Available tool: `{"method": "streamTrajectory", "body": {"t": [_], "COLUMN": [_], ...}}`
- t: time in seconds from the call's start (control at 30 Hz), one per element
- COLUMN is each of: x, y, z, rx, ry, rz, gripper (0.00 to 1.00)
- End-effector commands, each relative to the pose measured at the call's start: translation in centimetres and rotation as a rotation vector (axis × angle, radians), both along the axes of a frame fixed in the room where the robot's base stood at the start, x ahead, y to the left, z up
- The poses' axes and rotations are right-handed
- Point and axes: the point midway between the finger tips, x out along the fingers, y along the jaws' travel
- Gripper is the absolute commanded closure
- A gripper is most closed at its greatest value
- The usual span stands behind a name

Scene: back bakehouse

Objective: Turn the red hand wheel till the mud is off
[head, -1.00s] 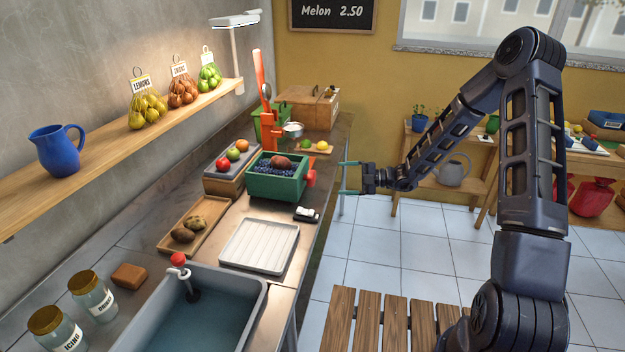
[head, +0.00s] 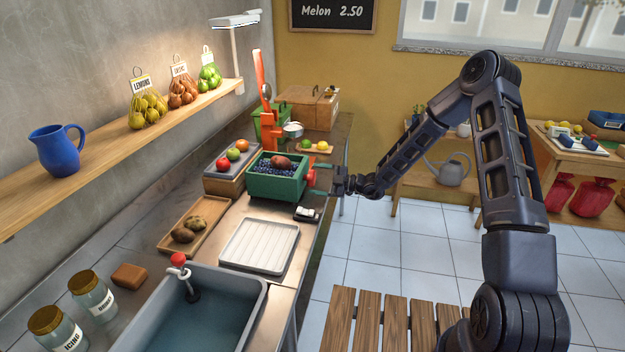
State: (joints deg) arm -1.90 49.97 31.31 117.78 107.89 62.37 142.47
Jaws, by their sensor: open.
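The red hand wheel (head: 311,177) sits on the right side of a green box (head: 262,186) on the counter. The box holds dark blue, berry-like contents and a reddish-brown lump (head: 281,161), perhaps a root or tuber. Whether mud is on the lump is too small to tell. My gripper (head: 319,180) is open, with its teal fingers pointing left at the wheel. One finger shows above and one below the wheel's height. The wheel is partly hidden by the fingers, and I cannot tell whether they touch it.
A black-and-white item (head: 307,214) lies below my gripper by the counter edge. A white ribbed tray (head: 259,246), a wooden tray of brown tubers (head: 193,226) and a sink (head: 262,291) are nearer. An orange press (head: 269,130) stands behind the box.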

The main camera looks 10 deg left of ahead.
Motion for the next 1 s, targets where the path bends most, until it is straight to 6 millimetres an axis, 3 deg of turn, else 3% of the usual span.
{"method": "streamTrajectory", "body": {"t": [0.2, 0.57, 0.8, 1.0], "x": [0.0, 0.0, 0.0, 0.0], "y": [2.0, 2.4, 2.4, 2.4], "z": [0.0, 0.0, 0.0, 0.0], "rx": [0.0, 0.0, 0.0, 0.0], "ry": [0.0, -0.001, -0.001, -0.009], "rz": [0.0, 0.0, 0.0, 0.0], "gripper": [0.19, 0.19, 0.63, 0.63]}}
